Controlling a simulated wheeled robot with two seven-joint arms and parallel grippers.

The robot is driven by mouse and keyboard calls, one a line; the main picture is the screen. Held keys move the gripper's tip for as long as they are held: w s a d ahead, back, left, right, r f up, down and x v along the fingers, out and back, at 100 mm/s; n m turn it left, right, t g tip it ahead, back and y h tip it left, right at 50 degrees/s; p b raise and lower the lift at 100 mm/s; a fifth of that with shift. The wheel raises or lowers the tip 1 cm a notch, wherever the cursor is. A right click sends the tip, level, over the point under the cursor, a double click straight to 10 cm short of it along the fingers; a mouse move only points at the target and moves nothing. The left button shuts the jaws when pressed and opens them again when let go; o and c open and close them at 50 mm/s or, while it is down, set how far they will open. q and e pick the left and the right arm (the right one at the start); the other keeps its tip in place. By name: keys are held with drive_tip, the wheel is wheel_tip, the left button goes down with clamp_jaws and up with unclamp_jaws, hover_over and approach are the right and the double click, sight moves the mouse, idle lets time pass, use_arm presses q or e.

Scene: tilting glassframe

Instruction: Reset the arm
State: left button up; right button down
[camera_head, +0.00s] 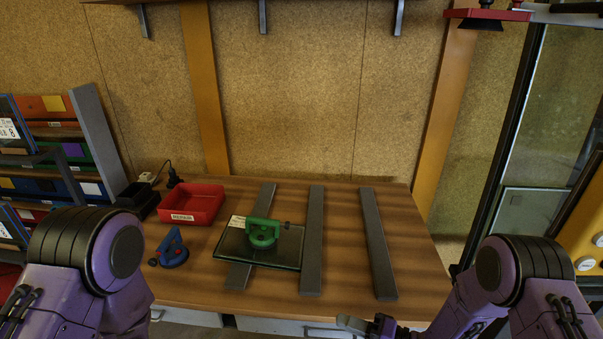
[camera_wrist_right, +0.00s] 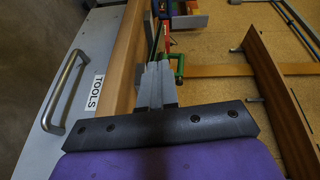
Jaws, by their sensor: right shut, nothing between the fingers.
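My right gripper (camera_head: 347,322) is at the front edge of the table, low in the head view, with its arm coming in from the right. In the right wrist view its fingers (camera_wrist_right: 157,72) are shut together with nothing between them. My left arm shows at the lower left of the head view, but its gripper is out of frame. A green suction lifter (camera_head: 263,233) sits on a dark glass pane (camera_head: 284,252) on the table, apart from my right gripper. The lifter also shows beyond the fingers in the right wrist view (camera_wrist_right: 179,67).
The wooden table (camera_head: 340,275) carries grey bars (camera_head: 378,243), a red bin (camera_head: 191,203) and a blue suction lifter (camera_head: 174,249). A drawer handle (camera_wrist_right: 58,95) lies left of my fingers in the wrist view. A glass rack (camera_head: 532,130) stands at the right.

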drive_tip(key=s+d+f+m+t+h+b, duration=0.1)
drive_tip(key=s+d+f+m+h, duration=0.1)
drive_tip(key=s+d+f+h, duration=0.4)
drive_tip(key=s+d+f+m+h, duration=0.1)
drive_tip(key=s+d+f+h, duration=0.25)
drive_tip(key=f+h, duration=0.35)
use_arm(q)
drive_tip(key=s+a+f+n+g+y, duration=0.4)
drive_tip(key=s+a+f+n, duration=0.2)
drive_tip(key=s+f+n, duration=0.2)
drive_tip(key=s+a+f+n+g+y, duration=0.3)
drive_tip(key=s+a+f+n+g, duration=0.2)
drive_tip(key=s+f+n, duration=0.3)
drive_tip(key=s+n+b, duration=0.1)
drive_tip(key=s+n, duration=0.3)
drive_tip(key=n, duration=0.3)
drive_tip(key=shift+a+f+n+g+y, duration=0.25)
drive_tip(key=shift+a+n+g+y, duration=0.05)
drive_tip(key=shift+a+y, duration=0.1)
use_arm(e)
drive_tip(key=s+d+f+g+h, duration=0.1)
drive_tip(key=s+d+g+h, duration=0.1)
drive_tip(key=s, duration=0.7)
drive_tip(key=s+d+f+g+h, duration=0.2)
drive_tip(key=s+d+g+h, duration=0.1)
drive_tip(key=s+d, duration=0.4)
drive_tip(key=shift+s+d+h, duration=0.3)
drive_tip(key=shift+s+h, duration=0.2)
drive_tip(key=shift+s, duration=0.35)
